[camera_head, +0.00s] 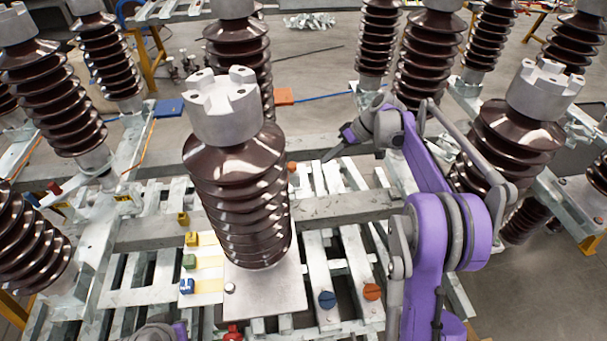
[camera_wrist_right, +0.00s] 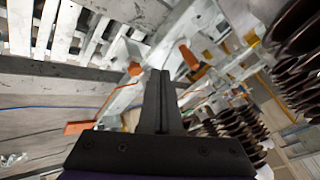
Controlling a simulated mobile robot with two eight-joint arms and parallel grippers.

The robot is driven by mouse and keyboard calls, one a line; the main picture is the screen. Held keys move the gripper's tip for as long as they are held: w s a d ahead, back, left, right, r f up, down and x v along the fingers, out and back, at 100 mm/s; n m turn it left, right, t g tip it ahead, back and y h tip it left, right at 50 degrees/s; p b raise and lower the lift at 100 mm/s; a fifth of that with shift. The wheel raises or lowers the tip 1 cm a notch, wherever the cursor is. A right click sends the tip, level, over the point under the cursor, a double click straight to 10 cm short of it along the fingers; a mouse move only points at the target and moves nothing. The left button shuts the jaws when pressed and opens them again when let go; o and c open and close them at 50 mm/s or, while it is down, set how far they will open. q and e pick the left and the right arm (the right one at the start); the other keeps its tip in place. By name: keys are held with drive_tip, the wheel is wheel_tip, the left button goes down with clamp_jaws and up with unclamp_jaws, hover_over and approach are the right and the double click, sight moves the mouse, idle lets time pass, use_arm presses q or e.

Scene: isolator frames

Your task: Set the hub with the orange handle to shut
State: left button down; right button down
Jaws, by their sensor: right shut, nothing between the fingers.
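In the head view a small orange handle piece (camera_head: 291,167) shows behind the large brown insulator, partly hidden by it. In the right wrist view the shut fingers (camera_wrist_right: 160,74) hold nothing. An orange handle (camera_wrist_right: 188,57) stands just right of the fingertips, and a smaller orange piece (camera_wrist_right: 135,69) lies to their left. I cannot tell from these views which position the hub is in. My left gripper is not in view; only a bit of its arm shows at the bottom.
Brown ribbed insulators (camera_head: 240,190) with grey caps stand all around on metal frames. Yellow, green and blue blocks (camera_head: 189,261) line the left. An orange block (camera_head: 284,96) lies behind.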

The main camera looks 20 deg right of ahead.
drive_tip(key=w+a+f, duration=0.1)
drive_tip(key=a+f, duration=0.6)
drive_tip(key=a, duration=0.2)
drive_tip(key=shift+a+f+p, duration=0.15)
drive_tip(key=shift+f+p, duration=0.2)
drive_tip(key=shift+f, duration=0.05)
drive_tip(key=shift+a, duration=0.1)
drive_tip(key=s+a+m+t+b, duration=0.1)
drive_tip(key=s+a+m+b, duration=0.1)
drive_tip(key=a, duration=1)
drive_tip(key=shift+m+t+h, duration=0.3)
drive_tip(key=shift+m+h, duration=0.1)
drive_tip(key=shift+m, duration=0.1)
drive_tip(key=shift+s+d, duration=0.1)
